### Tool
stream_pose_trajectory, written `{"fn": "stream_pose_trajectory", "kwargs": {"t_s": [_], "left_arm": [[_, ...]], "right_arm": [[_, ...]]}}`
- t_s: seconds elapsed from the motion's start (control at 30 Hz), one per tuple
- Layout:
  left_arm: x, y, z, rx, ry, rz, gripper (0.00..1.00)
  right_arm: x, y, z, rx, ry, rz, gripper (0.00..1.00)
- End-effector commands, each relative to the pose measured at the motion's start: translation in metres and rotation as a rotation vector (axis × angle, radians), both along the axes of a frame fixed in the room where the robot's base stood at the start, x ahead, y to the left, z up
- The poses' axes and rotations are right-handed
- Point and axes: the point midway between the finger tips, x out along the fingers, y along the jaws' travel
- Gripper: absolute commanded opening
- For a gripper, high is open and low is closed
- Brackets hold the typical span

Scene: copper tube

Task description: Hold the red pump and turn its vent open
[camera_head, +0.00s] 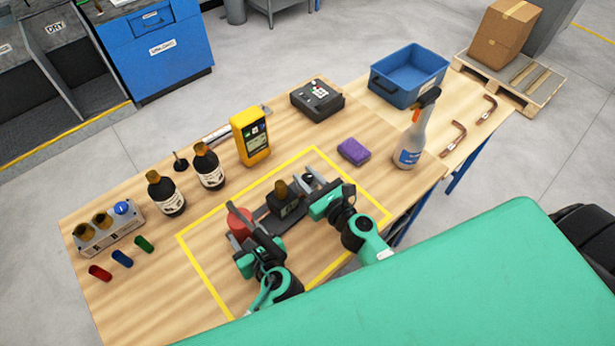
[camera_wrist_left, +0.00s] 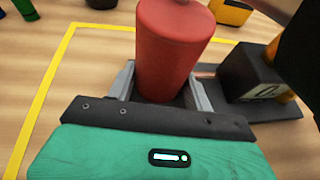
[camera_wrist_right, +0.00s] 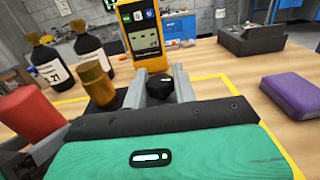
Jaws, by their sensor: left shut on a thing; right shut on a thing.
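The red pump (camera_head: 238,222) stands upright on a dark base inside the yellow outline. My left gripper (camera_wrist_left: 160,85) is shut on the red pump, one finger on each side of its lower body. Beside the pump is a black block (camera_head: 286,204) with a brass cylinder (camera_head: 281,189) on top; the cylinder also shows in the right wrist view (camera_wrist_right: 96,80). My right gripper (camera_wrist_right: 166,84) is shut on a black knob (camera_wrist_right: 131,95), apparently the vent, with a pale mark near its top. The fingers partly hide the knob, and its turn angle is unclear.
Behind the outline stand two dark bottles (camera_head: 208,166) and a yellow meter (camera_head: 252,136). A purple sponge (camera_head: 353,151) and a spray bottle (camera_head: 413,140) are to the right. A rack (camera_head: 108,229) and several coloured tubes are at left. The front left of the outline is clear.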

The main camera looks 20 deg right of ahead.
Motion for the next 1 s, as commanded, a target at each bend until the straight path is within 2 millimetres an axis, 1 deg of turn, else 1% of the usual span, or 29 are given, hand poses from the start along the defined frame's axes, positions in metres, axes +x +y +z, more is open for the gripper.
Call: {"fn": "stream_pose_trajectory", "kwargs": {"t_s": [0.4, 0.6, 0.8, 1.0], "left_arm": [[-0.0004, 0.0001, -0.0005, 0.001, 0.000, 0.000, 0.00], [-0.0004, 0.0000, -0.0004, 0.002, 0.000, -0.001, 0.00], [-0.0005, -0.0001, -0.0003, 0.001, 0.000, -0.002, 0.00], [-0.0005, -0.0002, -0.0004, 0.001, 0.000, -0.002, 0.00]], "right_arm": [[0.0013, -0.0009, 0.0004, -0.004, 0.000, 0.281, 0.05], [0.0012, -0.0005, 0.0005, -0.003, 0.000, 0.387, 0.05], [0.0010, -0.0003, 0.0012, -0.001, 0.000, 0.445, 0.05], [0.0005, -0.0004, 0.0012, -0.001, 0.000, 0.462, 0.05]]}}
